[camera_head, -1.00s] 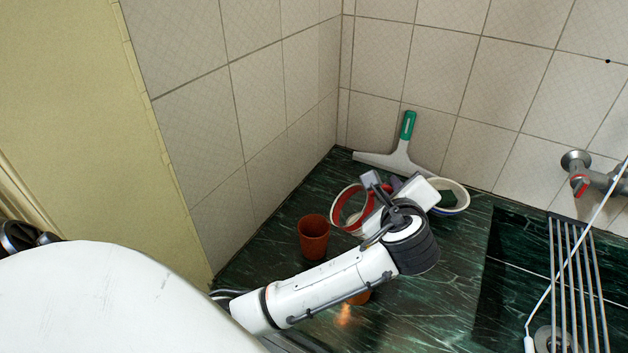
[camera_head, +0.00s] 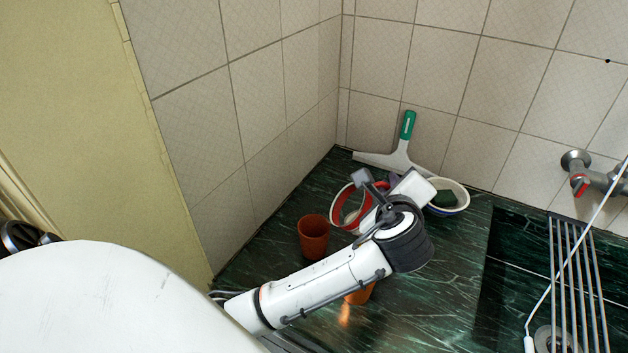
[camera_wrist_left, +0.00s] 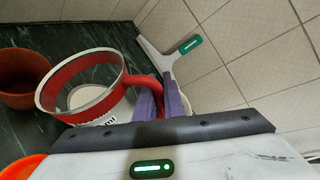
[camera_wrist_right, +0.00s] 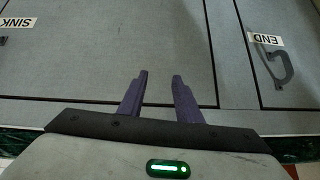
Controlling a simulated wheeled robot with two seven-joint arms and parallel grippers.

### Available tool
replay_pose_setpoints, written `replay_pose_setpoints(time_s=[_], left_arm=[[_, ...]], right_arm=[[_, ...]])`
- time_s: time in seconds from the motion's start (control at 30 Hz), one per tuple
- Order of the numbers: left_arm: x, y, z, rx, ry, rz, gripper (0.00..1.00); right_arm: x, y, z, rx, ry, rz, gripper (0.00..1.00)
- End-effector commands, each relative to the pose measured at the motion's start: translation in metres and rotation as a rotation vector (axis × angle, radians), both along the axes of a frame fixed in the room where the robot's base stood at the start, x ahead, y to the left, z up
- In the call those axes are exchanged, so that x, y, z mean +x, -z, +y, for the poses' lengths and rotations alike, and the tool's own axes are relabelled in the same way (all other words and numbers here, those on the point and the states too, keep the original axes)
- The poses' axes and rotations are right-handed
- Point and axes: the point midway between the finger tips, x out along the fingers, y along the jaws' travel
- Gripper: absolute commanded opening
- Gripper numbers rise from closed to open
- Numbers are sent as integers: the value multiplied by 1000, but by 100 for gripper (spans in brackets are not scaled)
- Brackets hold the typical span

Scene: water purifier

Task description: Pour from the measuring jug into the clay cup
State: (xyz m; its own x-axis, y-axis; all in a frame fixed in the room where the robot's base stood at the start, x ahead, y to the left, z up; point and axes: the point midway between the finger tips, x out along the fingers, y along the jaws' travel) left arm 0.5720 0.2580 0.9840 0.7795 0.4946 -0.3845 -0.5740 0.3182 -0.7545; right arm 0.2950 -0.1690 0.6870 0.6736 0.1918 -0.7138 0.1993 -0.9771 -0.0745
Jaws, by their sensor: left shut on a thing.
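The measuring jug (camera_head: 334,207), clear with a red rim band and red handle, stands about upright at the back of the dark green counter. It shows larger in the left wrist view (camera_wrist_left: 62,74). My left gripper (camera_wrist_left: 163,97) is shut on its red handle; my arm hides part of the jug in the head view. The brown clay cup (camera_head: 313,238) stands upright just left of the jug, apart from it, and shows at the left wrist view's left edge (camera_wrist_left: 18,82). I cannot tell the jug's contents.
An orange cup (camera_head: 360,294) stands nearer, partly behind my left forearm. A white bowl (camera_head: 458,190) with a dark thing inside is right of the jug. A green-handled squeegee (camera_head: 402,160) leans on the tiled wall. A sink with a metal rack (camera_head: 571,270) lies right.

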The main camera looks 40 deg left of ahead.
Motion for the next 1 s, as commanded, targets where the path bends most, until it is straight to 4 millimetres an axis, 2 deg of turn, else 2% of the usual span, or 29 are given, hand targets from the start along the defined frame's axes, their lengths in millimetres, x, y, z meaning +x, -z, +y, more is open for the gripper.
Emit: replay_pose_setpoints(time_s=[1.0], left_arm=[[-2, -9, 3, -42, 0, -43, 0]], right_arm=[[0, 0, 0, 0, 0, -1, 31]])
